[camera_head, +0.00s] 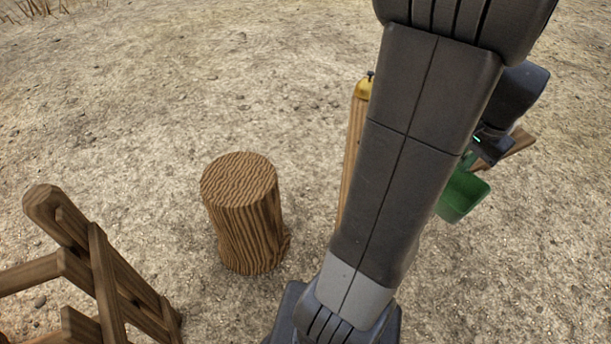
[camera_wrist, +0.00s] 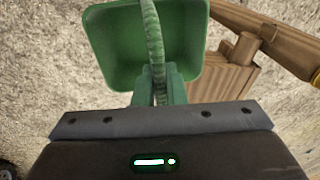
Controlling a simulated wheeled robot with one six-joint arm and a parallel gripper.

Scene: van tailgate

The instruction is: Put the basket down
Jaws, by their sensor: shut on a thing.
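The green basket (camera_wrist: 113,55) hangs at my gripper (camera_wrist: 157,88) in the wrist view. It is open-topped and looks empty, with a green handle (camera_wrist: 150,30) arching over it. My gripper is shut on the handle. In the head view the basket (camera_head: 462,194) shows at the right, partly behind my arm, and my gripper is mostly hidden there. The basket appears to be in the air beside a wooden structure; the gap below it cannot be judged.
A wooden post with a yellow top (camera_head: 362,89) stands behind my arm. A wooden piece (camera_head: 520,143) lies behind the basket; wooden parts (camera_wrist: 240,75) also show in the wrist view. A tree stump (camera_head: 245,215) stands left, a wooden frame (camera_head: 95,265) further left. Bare ground surrounds them.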

